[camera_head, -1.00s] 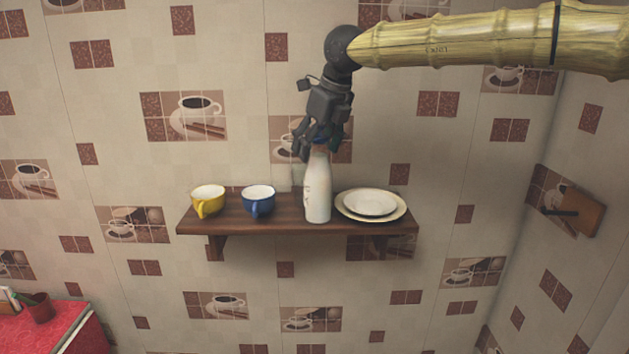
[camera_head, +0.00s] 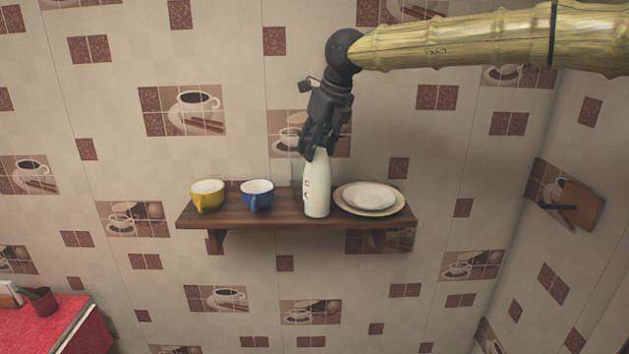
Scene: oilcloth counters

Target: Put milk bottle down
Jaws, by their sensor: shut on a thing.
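The white milk bottle (camera_head: 316,188) is upright at the wooden wall shelf (camera_head: 275,216), between the blue cup and the plates. Its base appears at the shelf top; I cannot tell for certain whether it touches. My gripper (camera_head: 318,150) comes down from above and is shut on the bottle's neck. The fingers hide the bottle's top.
A yellow cup (camera_head: 207,194) and a blue cup (camera_head: 257,195) stand left of the bottle. Stacked plates (camera_head: 369,198) lie close on its right. A red counter (camera_head: 50,322) is at lower left.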

